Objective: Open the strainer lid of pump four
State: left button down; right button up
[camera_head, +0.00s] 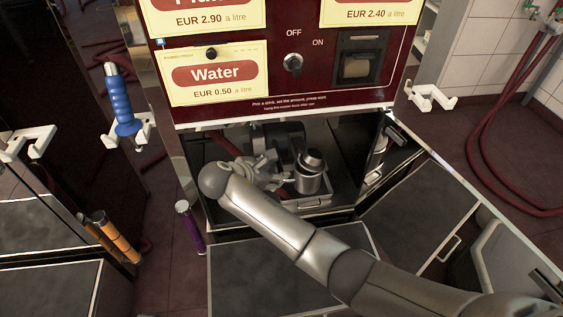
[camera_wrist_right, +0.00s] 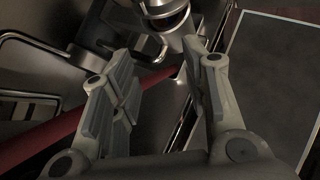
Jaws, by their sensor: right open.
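The strainer (camera_head: 309,182) is a metal cylinder with a dark band and a domed metal lid (camera_head: 313,158), standing upright in the open compartment under the drinks panel. My right gripper (camera_head: 268,172) reaches into the compartment from the front and is just left of the strainer. In the right wrist view the strainer (camera_wrist_right: 165,14) shows at the top edge, partly cut off, beyond my open fingers (camera_wrist_right: 157,62). Nothing is between the fingers. Whether the lid is latched cannot be made out. No pump number is readable. My left gripper is out of view.
The panel with the Water sign (camera_head: 215,74) and OFF/ON knob (camera_head: 292,62) overhangs the compartment. A red hose (camera_wrist_right: 45,140) runs behind the fingers in the wrist view. An open door (camera_head: 420,215) stands at the right. A blue-handled nozzle (camera_head: 122,103) hangs at the left.

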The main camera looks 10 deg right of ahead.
jog(key=shift+s+a, duration=0.2)
